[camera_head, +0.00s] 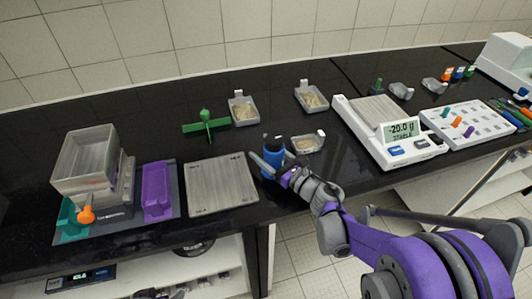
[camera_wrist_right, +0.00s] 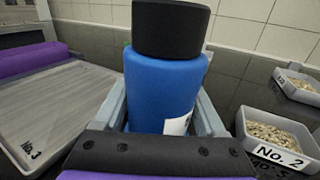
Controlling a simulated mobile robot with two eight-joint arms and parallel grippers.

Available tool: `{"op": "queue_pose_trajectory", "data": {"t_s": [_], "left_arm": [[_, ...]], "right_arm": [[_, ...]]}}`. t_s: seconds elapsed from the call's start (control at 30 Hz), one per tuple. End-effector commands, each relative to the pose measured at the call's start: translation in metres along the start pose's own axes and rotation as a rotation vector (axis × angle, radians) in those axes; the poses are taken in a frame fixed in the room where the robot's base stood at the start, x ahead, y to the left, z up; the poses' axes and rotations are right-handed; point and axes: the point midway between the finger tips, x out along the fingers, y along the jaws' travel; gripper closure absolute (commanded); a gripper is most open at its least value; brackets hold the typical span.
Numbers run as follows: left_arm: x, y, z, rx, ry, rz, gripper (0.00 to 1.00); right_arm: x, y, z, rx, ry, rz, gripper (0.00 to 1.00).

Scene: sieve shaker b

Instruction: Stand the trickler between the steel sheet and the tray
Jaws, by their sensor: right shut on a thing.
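The trickler, a blue cylinder with a black top (camera_head: 273,160), is held upright in my right gripper (camera_head: 270,170). In the right wrist view the trickler (camera_wrist_right: 165,88) fills the middle, with a jaw on each side; a white label shows low on it. The steel sheet (camera_head: 222,184) lies flat on the black counter just left of the trickler. The small grey tray marked No. 2 (camera_wrist_right: 280,137) is to its right; it also shows in the head view (camera_head: 307,144) with pale grains in it. The trickler's base is hidden, so I cannot tell whether it touches the counter.
A sieve shaker (camera_head: 90,175) with teal and purple trays stands at the far left. A green winged piece (camera_head: 206,124) and two more grain trays lie behind. A balance (camera_head: 390,130) reading -20.0 g stands right. The counter's front edge is near.

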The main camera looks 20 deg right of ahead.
Motion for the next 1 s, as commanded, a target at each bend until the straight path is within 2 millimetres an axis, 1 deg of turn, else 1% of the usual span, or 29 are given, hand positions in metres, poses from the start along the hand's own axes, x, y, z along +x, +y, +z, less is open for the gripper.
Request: {"op": "queue_pose_trajectory", "data": {"t_s": [0.17, 0.3, 0.33, 0.47, 0.5, 0.7, 0.8, 0.87, 1.0], "left_arm": [[0.0, 0.0, 0.0, 0.0, 0.0, 0.0, 0.11], [0.003, 0.0, 0.002, 0.0, -0.001, 0.0, 0.11], [0.003, 0.0, 0.002, 0.0, -0.001, 0.0, 0.11], [0.002, 0.0, 0.001, 0.0, -0.001, 0.0, 0.11], [0.002, 0.0, 0.001, 0.0, -0.001, 0.0, 0.11], [0.002, 0.0, 0.001, 0.0, -0.001, 0.0, 0.11], [-0.002, 0.0, -0.001, 0.0, 0.001, 0.0, 0.11], [0.0, 0.0, 0.0, 0.0, 0.0, 0.0, 0.11], [0.002, 0.0, 0.001, 0.0, -0.001, 0.0, 0.11]], "right_arm": [[0.0, 0.0, 0.001, 0.001, -0.001, 0.0, 1.0], [0.0, 0.0, -0.003, 0.001, -0.001, 0.0, 1.0], [0.0, 0.0, -0.004, 0.0, 0.0, 0.0, 0.25], [0.0, 0.0, -0.003, 0.0, 0.0, 0.0, 0.02], [0.0, 0.0, -0.003, 0.0, 0.0, 0.0, 0.0], [0.0, 0.0, -0.002, 0.0, 0.0, 0.0, 0.0], [0.0, 0.0, 0.003, 0.0, -0.001, 0.0, 0.0], [-0.007, -0.001, 0.001, 0.0, 0.0, -0.002, 0.0], [-0.034, -0.001, 0.001, -0.001, 0.0, -0.005, 0.0]]}}
